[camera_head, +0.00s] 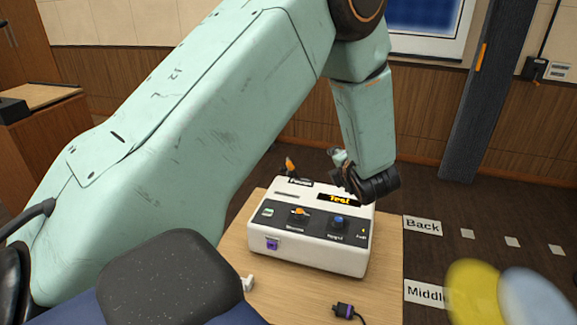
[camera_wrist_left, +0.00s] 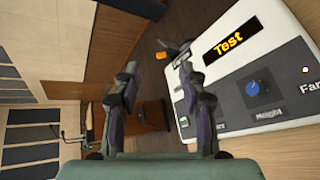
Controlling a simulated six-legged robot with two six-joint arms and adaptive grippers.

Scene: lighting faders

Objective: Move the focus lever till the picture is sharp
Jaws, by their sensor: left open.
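A white control box (camera_head: 310,258) stands on a wooden table, with a black display (camera_head: 338,199) reading "Test" in orange letters. The orange-tipped focus lever (camera_head: 290,163) sticks up at its back left, beside the "Focus" label (camera_head: 299,182). An orange tip that looks like this lever (camera_wrist_left: 160,55) shows beyond and between my fingertips in the left wrist view. My left gripper (camera_wrist_left: 158,70) is open and empty, its fingers spread near the box's edge. In the head view, its wrist hangs over the back right of the box and its fingers are mostly hidden. My right gripper is not in view.
The box also carries a blue knob (camera_head: 338,221) and an orange knob (camera_head: 299,212). A dark plug (camera_head: 344,310) with a cable lies at the table's front. Blurred yellow (camera_head: 473,292) and pale blue (camera_head: 532,299) patches show at the lower right.

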